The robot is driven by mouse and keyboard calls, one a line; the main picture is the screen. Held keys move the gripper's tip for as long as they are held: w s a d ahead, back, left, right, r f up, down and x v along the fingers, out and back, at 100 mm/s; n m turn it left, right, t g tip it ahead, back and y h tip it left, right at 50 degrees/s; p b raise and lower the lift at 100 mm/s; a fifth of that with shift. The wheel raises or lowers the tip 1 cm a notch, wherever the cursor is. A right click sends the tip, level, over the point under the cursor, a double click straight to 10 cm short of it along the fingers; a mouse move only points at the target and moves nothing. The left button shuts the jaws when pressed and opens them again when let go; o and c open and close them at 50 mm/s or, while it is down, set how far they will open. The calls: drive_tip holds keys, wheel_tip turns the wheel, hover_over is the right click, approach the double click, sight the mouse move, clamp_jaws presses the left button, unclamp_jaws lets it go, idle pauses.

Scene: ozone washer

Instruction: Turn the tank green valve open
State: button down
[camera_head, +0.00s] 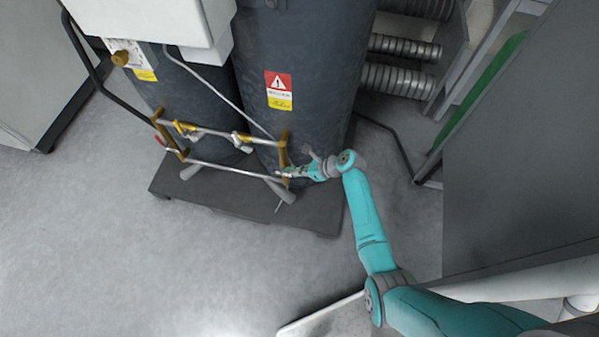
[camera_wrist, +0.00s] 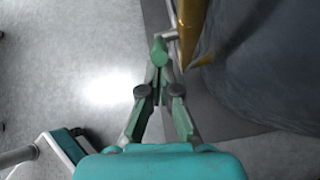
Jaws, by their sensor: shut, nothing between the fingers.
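A green cylindrical valve handle (camera_wrist: 160,51) shows in the wrist view, on a silver pipe beside a brass-coloured post (camera_wrist: 192,30). My gripper (camera_wrist: 160,80) is shut and empty, with its tips just below the green handle in the picture. Whether they touch it I cannot tell. In the head view my gripper (camera_head: 288,173) is at the right end of the pipe frame (camera_head: 235,172), in front of the dark tank (camera_head: 325,115). The green handle cannot be made out there.
A second dark tank (camera_head: 190,95) stands to the left, on the same dark base (camera_head: 225,195). A red handle (camera_head: 159,141) is at the frame's left end. A grey panel (camera_head: 520,150) stands close on the right. The floor (camera_head: 130,260) at front left is clear.

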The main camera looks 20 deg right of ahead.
sight(287, 169)
drive_tip(key=shift+w+a+r+g+h, duration=0.45)
drive_tip(key=shift+a+r+g+h, duration=0.25)
drive_tip(key=shift+h, duration=0.3)
drive_tip(key=g+h, duration=0.1)
drive_tip(key=w+a+r+g+h, duration=0.1)
drive_tip(key=shift+a+r+h, duration=0.15)
drive_tip(key=shift+r+h, duration=0.1)
drive_tip(key=shift+h, duration=0.15)
drive_tip(key=shift+w+a+r, duration=0.1)
drive_tip(key=shift+w+a, duration=0.15)
drive_tip(key=shift+a, duration=0.05)
drive_tip(key=shift+a+r, duration=0.1)
